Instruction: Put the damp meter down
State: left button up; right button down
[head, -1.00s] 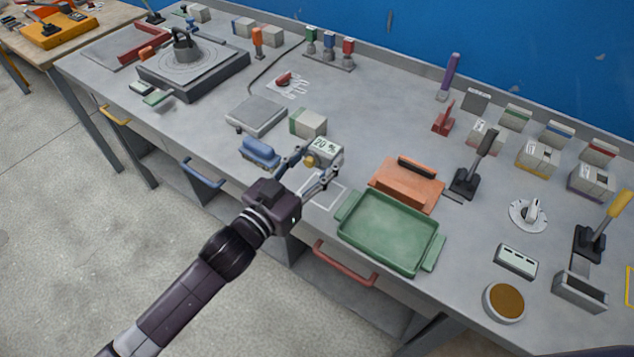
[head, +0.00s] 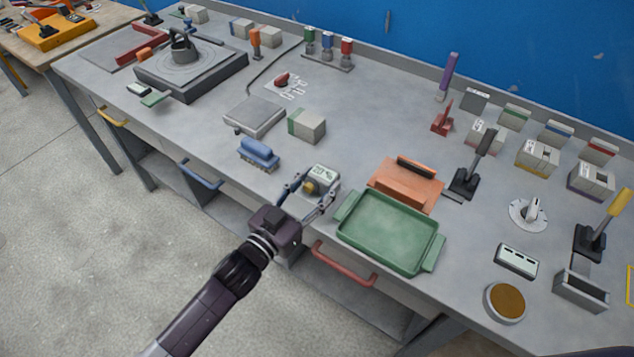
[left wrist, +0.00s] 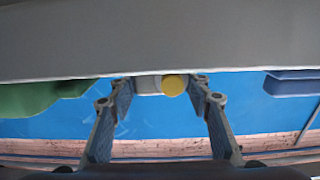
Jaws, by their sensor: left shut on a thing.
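The damp meter (head: 322,176) is a small pale box with a display on top and a yellow round part on its near side. My left gripper (head: 311,195) is shut on it, one finger on each side. The meter is at the white outlined square on the bench, which it and the gripper now mostly hide. I cannot tell whether its base touches the bench. In the left wrist view the meter (left wrist: 148,86) shows between the fingertips (left wrist: 165,88), with the yellow part facing the camera. My right gripper is not in view.
A green tray (head: 347,207) stands close to the right of the gripper, with an orange block (head: 385,183) behind it. A blue brush (head: 259,153) and a grey-green box (head: 310,126) are to the left. Bare bench lies behind the meter. A red drawer handle (head: 345,265) is below.

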pick_arm(q)
jog(key=o, duration=1.6)
jog(key=shift+o, duration=0.2)
jog(key=shift+r, duration=0.1)
jog(key=b+v, duration=0.1)
jog(key=v, duration=1.1)
